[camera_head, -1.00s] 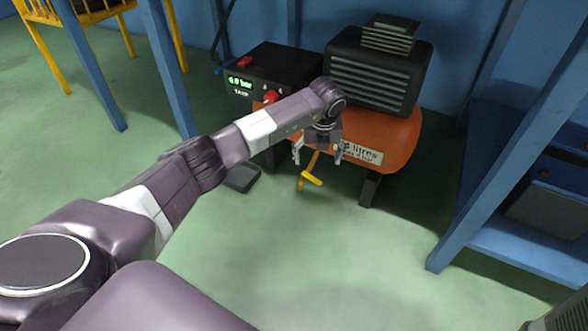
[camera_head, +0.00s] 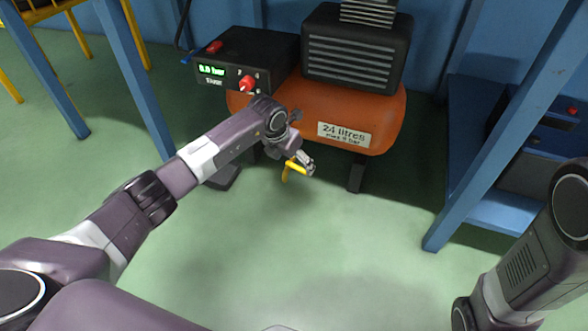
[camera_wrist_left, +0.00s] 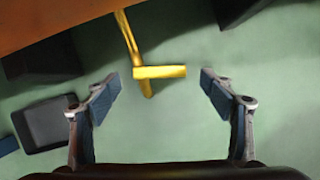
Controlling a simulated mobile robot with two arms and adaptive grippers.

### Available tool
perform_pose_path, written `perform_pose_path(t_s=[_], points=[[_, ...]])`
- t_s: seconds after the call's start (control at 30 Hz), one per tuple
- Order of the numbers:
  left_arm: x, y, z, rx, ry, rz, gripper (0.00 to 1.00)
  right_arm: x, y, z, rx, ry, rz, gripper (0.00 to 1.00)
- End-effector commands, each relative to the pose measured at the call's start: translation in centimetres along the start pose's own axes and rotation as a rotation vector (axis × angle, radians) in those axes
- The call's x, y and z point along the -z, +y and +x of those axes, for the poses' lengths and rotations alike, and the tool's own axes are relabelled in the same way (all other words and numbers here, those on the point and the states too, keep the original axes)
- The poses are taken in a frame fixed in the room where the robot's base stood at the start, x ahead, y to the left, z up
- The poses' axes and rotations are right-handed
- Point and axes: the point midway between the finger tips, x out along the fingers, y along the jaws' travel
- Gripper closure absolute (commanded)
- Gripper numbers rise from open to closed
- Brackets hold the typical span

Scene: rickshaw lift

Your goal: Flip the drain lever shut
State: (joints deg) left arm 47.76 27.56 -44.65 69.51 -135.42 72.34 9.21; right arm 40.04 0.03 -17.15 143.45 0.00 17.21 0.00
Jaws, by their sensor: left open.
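The yellow drain lever (camera_head: 293,168) hangs under the orange tank (camera_head: 350,113) of the compressor, low over the floor. In the left wrist view the lever (camera_wrist_left: 159,72) shows a yellow stem with a short crossbar set across it. My left gripper (camera_head: 306,160) is at the lever, partly hiding it in the head view. In the left wrist view the gripper (camera_wrist_left: 160,90) is open, one finger on each side of the crossbar, with gaps between fingers and bar. My right arm shows at the lower right of the head view; its gripper is out of view.
A black control box (camera_head: 245,62) with a green display and red knob (camera_head: 248,84) stands left on the tank. A black tank foot (camera_head: 356,172) stands right of the lever. Blue frame posts (camera_head: 133,80) flank the compressor. Floor in front is clear.

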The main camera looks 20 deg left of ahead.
Motion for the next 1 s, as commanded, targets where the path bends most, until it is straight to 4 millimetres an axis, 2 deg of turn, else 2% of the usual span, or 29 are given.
perform_pose_path(t_s=[0.03,0.2,0.53,1.0], points=[[0.1,0.02,0.91,0.0,-0.001,-0.001,0.25,0.25,-0.16,-0.79,0.001,-0.001,0.0,0.6],[0.0,0.01,1.78,0.0,-0.001,-0.001,0.25,0.42,-0.28,-1.36,0.001,-0.001,-0.001,0.6],[-0.06,0.05,1.83,-0.001,0.0,-0.001,0.25,0.23,-0.28,-1.38,0.001,-0.005,-0.001,0.6],[-0.03,0.05,1.83,-0.001,0.0,-0.001,0.76,0.2,-0.31,-1.38,0.001,-0.005,0.0,0.6]])
